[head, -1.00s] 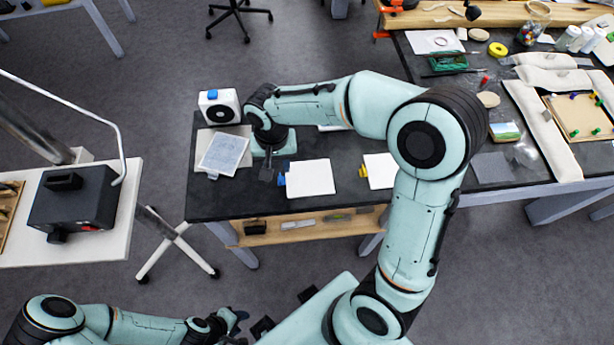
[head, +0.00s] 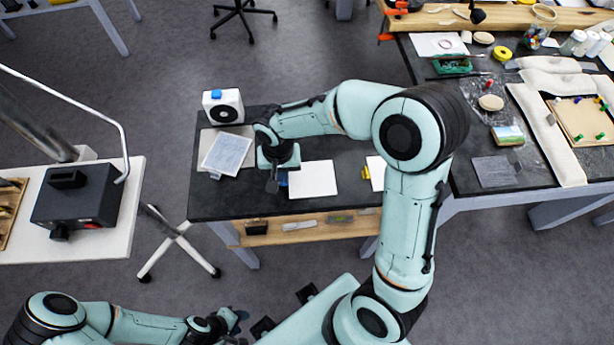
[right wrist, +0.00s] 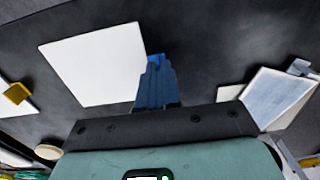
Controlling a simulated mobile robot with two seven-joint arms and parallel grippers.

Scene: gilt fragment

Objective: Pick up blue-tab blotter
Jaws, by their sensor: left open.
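The blue-tab blotter (head: 313,180) is a white square lying flat on the dark table, its blue tab on its left side. My right gripper (head: 272,186) points down at that tab and partly hides it in the head view. In the right wrist view, the blotter (right wrist: 92,65) lies left of my right fingers (right wrist: 155,68), and a bit of blue tab shows just beyond the fingertips. Whether the fingers touch or enclose the tab cannot be seen. My left gripper (head: 238,318) is open and empty, low in the head view, away from the table.
A yellow-tab white blotter (head: 376,173) lies to the right, partly behind my right arm. A bluish-grey sheet (head: 227,153) lies on a pale board at left. A white device with a round dark front (head: 222,107) stands behind it. A wooden shelf (head: 305,230) sits below the tabletop.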

